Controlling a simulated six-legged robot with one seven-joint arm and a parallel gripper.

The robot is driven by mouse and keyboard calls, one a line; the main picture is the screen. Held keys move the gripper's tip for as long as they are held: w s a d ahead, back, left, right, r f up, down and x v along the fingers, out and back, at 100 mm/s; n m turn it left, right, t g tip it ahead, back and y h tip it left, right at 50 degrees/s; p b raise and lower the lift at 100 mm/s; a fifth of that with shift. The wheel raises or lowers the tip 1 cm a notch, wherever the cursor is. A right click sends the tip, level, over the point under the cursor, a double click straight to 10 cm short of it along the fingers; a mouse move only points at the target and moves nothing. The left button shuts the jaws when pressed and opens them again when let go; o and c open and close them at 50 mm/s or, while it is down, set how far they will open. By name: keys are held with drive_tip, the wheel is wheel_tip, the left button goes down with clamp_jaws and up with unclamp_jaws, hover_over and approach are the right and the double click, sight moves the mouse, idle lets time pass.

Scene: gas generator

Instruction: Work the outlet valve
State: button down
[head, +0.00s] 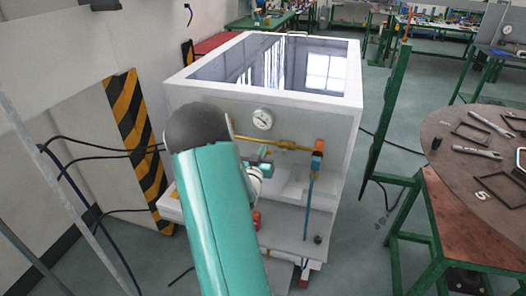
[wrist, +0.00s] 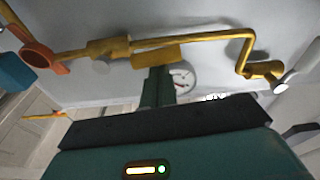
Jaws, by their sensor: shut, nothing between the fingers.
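The white generator (head: 350,85) has a yellow pipe (head: 285,145) across its front. In the wrist view the pipe (wrist: 210,39) carries an orange fitting (wrist: 40,55) at the left, a brass valve body (wrist: 107,47) and a flat yellow piece (wrist: 157,57) that looks like a handle. Which part is the outlet valve is not certain. My gripper (wrist: 158,72) is shut and empty, its fingertips close to the flat yellow piece; contact cannot be told. In the head view my teal arm hides part of the generator's front, and the gripper (head: 263,151) is just by the pipe.
A pressure gauge (head: 262,119) sits above the pipe. An orange fitting (head: 318,148) tops a blue pipe (head: 309,195) at the right. A red part (head: 256,220) is low on the front ledge.

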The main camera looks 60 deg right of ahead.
drive_tip(key=shift+f+n, duration=0.45)
drive_tip(key=shift+n, duration=0.35)
drive_tip(key=s+f+n+t+y, duration=0.1)
drive_tip(key=s+f+n, duration=0.4)
drive_tip(key=f+n, duration=0.2)
drive_tip(key=shift+d+n+t, duration=0.3)
drive_tip(key=shift+d+n, duration=0.1)
drive_tip(key=shift+n, duration=0.5)
drive_tip(key=shift+s+f, duration=0.1)
drive_tip(key=shift+f, duration=0.05)
idle(0.4)
drive_tip(key=w, duration=0.4)
drive_tip(key=r+v, duration=0.1)
drive_tip(key=v, duration=0.8)
drive_tip(key=shift+s+a, duration=0.25)
drive_tip(key=shift+a, duration=0.15)
